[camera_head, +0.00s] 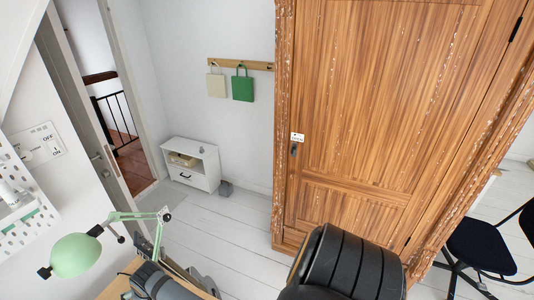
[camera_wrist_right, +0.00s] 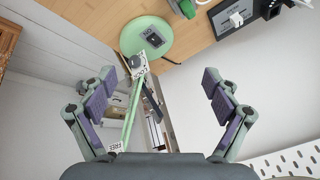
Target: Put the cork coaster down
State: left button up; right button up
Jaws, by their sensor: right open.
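I see no cork coaster in either view. My right gripper (camera_wrist_right: 158,85) is open in the right wrist view, its two purple-padded fingers wide apart. Nothing is held between them. Beyond them are the green lamp's arm and its round base, which stands on the wooden desk (camera_wrist_right: 95,12). In the head view only a small part of the desk (camera_head: 118,283) shows at the bottom. My left gripper is not visible.
The green desk lamp (camera_head: 76,255) stands out at lower left; its base (camera_wrist_right: 146,37) shows in the right wrist view. A white pegboard (camera_wrist_right: 292,162) is at lower right there. A wooden wardrobe (camera_head: 385,100), a white cabinet (camera_head: 192,165) and a black chair (camera_head: 484,245) stand beyond.

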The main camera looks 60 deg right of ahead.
jog(key=w+d+r+n+t, duration=0.25)
jog(key=r+t, duration=0.25)
jog(key=r, duration=0.5)
jog(key=s+d+f+n+g, duration=0.1)
jog(key=s+f, duration=0.4)
jog(key=f, duration=0.4)
jog(key=s+d+f+n+g, duration=0.1)
jog(key=s+f+g, duration=0.1)
jog(key=s+f, duration=0.4)
jog(key=s+f+n+g, duration=0.1)
jog(key=s+f, duration=0.5)
jog(key=f, duration=0.8)
jog(key=shift+s+d, duration=0.15)
jog(key=shift+d, duration=0.25)
jog(key=s+d+f+g, duration=0.1)
jog(key=s+f, duration=0.3)
jog(key=s, duration=0.6)
jog(key=s+d+f+n+g, duration=0.1)
jog(key=s+f, duration=0.4)
jog(key=s, duration=0.6)
jog(key=s+d+f+n+g, duration=0.1)
jog(key=s+f, duration=0.4)
jog(key=s, duration=0.5)
jog(key=shift+s+d+f+g+h, duration=0.2)
jog(key=shift+d+g+h, duration=0.3)
jog(key=shift+g, duration=0.7)
notch_tip(320, 180, down, 13)
jog(key=b, duration=1.3)
